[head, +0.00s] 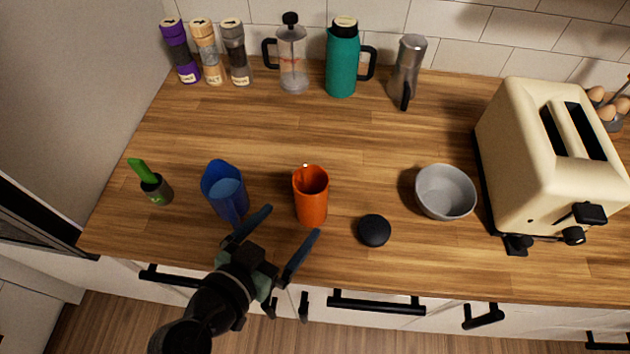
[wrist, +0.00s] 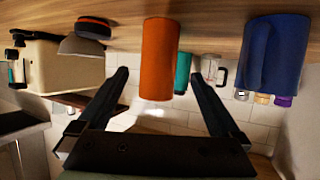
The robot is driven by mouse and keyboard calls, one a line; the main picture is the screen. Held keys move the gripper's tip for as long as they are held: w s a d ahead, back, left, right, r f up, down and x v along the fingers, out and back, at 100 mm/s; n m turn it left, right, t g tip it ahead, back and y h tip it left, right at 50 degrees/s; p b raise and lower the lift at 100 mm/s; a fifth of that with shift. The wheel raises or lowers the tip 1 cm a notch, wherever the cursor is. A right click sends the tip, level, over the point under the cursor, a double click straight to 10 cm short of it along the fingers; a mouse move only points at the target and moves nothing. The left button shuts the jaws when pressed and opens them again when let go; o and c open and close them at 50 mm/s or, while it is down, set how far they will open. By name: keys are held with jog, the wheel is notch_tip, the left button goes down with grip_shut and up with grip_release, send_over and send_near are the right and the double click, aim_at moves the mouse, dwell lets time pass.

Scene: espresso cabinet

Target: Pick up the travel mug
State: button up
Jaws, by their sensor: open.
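The travel mug appears to be the orange open-topped cylinder (head: 311,200), upright near the front middle of the counter. It also shows in the wrist view (wrist: 160,50), where the picture is upside down. My gripper (head: 290,223) is open and empty at the counter's front edge, pointing toward the orange mug. In the wrist view the mug lies in line with the gap between the fingers, beyond the tips, with no contact visible. A round black lid-like piece (head: 374,230) lies to its right; an orange rim shows on it in the wrist view (wrist: 93,27).
A blue cup (head: 225,192) stands close left of the orange mug. A grey bowl (head: 446,192) and cream toaster (head: 530,190) are to the right. A teal flask (head: 342,65), French press (head: 292,60) and silver jug (head: 407,70) line the back. The counter's centre is clear.

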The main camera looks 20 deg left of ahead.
aim_at(318, 190)
jog(key=p+x, duration=0.1)
jog(key=x, duration=0.5)
jog(key=shift+w+d, duration=0.1)
jog(key=shift+w, duration=0.1)
jog(key=shift+w+f, duration=0.15)
jog(key=shift+w, duration=0.4)
jog(key=shift+p+x, duration=0.8)
jog(key=shift+x, duration=1.35)
jog(key=shift+d, duration=0.1)
grip_shut()
jog(key=shift+r, duration=0.25)
jog(key=shift+r, duration=4.75)
